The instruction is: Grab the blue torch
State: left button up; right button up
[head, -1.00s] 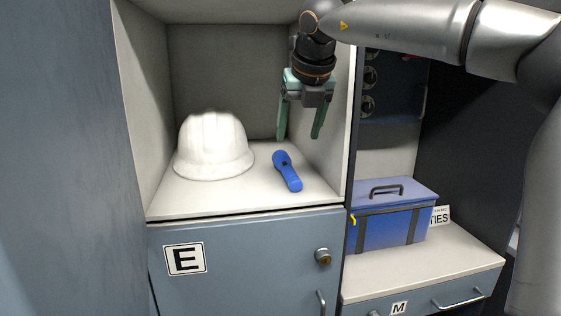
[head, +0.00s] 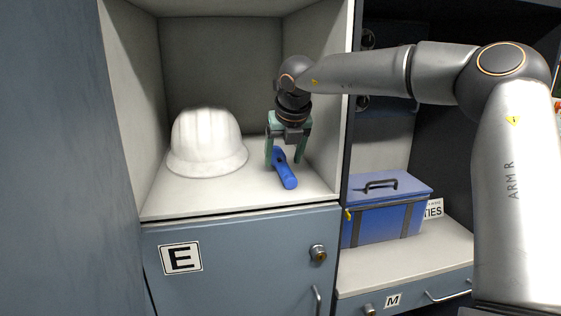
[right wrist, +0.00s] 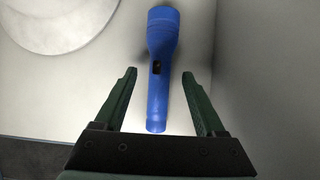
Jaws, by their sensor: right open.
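The blue torch (head: 287,175) lies on the white floor of the open compartment (head: 200,204), to the right of the helmet. It also shows in the right wrist view (right wrist: 160,60), its wide head at the top and its handle end toward the gripper. My right gripper (head: 284,161) is open and points down at the torch. In the right wrist view the right gripper's fingertips (right wrist: 160,72) stand on either side of the torch's handle, with a gap on each side. Whether the fingers are at the torch's height is hard to tell. My left gripper is not in view.
A white hard hat (head: 207,142) sits left of the torch. The compartment's right wall (head: 326,120) is close to my right gripper. A blue box (head: 385,212) with a black handle stands on the lower counter at right. A cabinet door marked E (head: 235,260) is below.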

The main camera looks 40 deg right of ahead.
jog(key=shift+x, duration=0.8)
jog(key=shift+c, duration=0.3)
grip_shut()
